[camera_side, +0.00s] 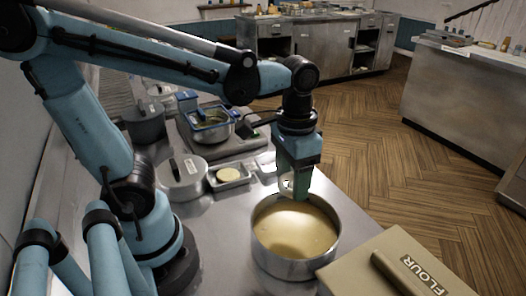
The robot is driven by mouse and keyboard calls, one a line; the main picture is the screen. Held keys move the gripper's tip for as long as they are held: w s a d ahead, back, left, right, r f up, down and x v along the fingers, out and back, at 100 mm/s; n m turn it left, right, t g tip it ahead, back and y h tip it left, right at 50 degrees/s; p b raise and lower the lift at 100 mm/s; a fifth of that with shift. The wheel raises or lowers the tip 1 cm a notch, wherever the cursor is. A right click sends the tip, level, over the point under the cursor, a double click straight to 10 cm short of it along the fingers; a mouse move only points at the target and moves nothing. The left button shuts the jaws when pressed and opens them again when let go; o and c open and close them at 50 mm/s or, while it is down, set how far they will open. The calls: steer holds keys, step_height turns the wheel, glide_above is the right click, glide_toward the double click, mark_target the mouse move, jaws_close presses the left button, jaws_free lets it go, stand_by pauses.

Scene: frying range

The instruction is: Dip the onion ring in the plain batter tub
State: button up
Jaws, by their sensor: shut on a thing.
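My gripper (294,188) is at the centre, pointing down, with green fingers. It is shut on the onion ring (286,183), a small pale ring partly hidden by the fingers. The round metal batter tub (282,265) stands on the steel counter just below and holds smooth pale yellow batter. The gripper and ring are over the far part of the tub, near its back rim. The ring appears to be above the batter surface. No label shows on the tub.
A box marked FLOUR (400,268) sits at the front right, close to the tub. Left of the tub are a small tray (213,184) with a pale round piece and a lidded metal pot (184,185).

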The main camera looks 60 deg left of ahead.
mark_target(291, 243)
steer(key=shift+m, duration=0.8)
steer(key=shift+s+d+f, duration=0.2)
steer(key=shift+d+f, duration=0.4)
steer(key=shift+f, duration=1.3)
steer(key=shift+s+d+f, duration=0.2)
steer(key=shift+d+f, duration=0.35)
steer(key=shift+f, duration=1.4)
steer(key=shift+s+d+f, duration=0.2)
steer(key=shift+d+f, duration=0.4)
steer(key=shift+f, duration=1.3)
steer(key=shift+a+f, duration=0.1)
steer(key=shift+a, duration=0.05)
steer(key=shift+a, duration=0.15)
steer(key=shift+d, duration=0.55)
steer(key=shift+a, duration=0.55)
steer(key=shift+d, duration=0.3)
